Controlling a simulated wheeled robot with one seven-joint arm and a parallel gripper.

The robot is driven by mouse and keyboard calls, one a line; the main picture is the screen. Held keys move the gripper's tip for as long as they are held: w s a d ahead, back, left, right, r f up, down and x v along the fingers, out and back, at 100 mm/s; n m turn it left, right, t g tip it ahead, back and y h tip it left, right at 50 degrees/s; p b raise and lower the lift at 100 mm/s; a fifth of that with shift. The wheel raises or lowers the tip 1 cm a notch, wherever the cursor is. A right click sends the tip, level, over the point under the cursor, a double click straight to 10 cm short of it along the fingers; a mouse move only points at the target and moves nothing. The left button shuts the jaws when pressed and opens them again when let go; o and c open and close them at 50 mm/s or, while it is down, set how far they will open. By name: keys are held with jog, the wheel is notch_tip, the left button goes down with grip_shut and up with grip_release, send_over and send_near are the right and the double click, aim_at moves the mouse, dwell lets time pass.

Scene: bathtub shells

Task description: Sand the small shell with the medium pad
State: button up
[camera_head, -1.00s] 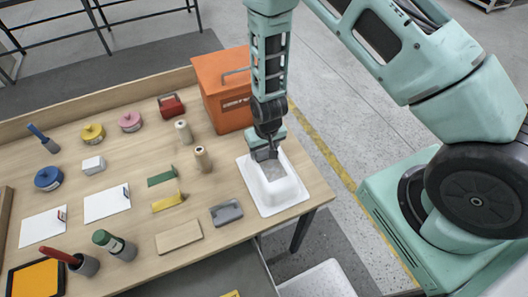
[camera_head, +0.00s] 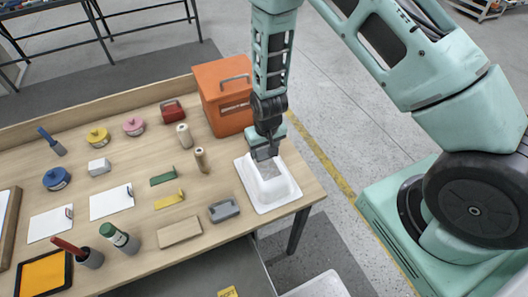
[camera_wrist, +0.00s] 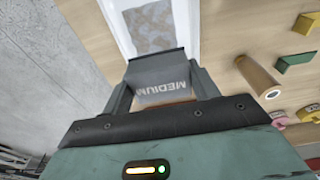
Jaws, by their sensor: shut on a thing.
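The small white shell (camera_head: 282,189) lies at the right end of the wooden table, a rounded raised form with a flat rim. My gripper (camera_head: 264,154) is at the shell's far end, pointing down, shut on a grey pad. In the wrist view the pad (camera_wrist: 160,76) sits between the fingers and reads MEDIUM. Beyond it, the white shell (camera_wrist: 188,28) shows a mottled grey patch (camera_wrist: 154,28) on its top. I cannot tell whether the pad touches the shell.
An orange toolbox (camera_head: 222,96) stands behind the shell, close to my arm. A grey-handled block (camera_head: 223,210) and a wooden cylinder (camera_head: 201,160) stand left of the shell. Pots, cards and other tools fill the left. The table's right edge is close to the shell.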

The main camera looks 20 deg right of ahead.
jog(key=shift+r+p, duration=0.65)
jog(key=shift+r, duration=0.8)
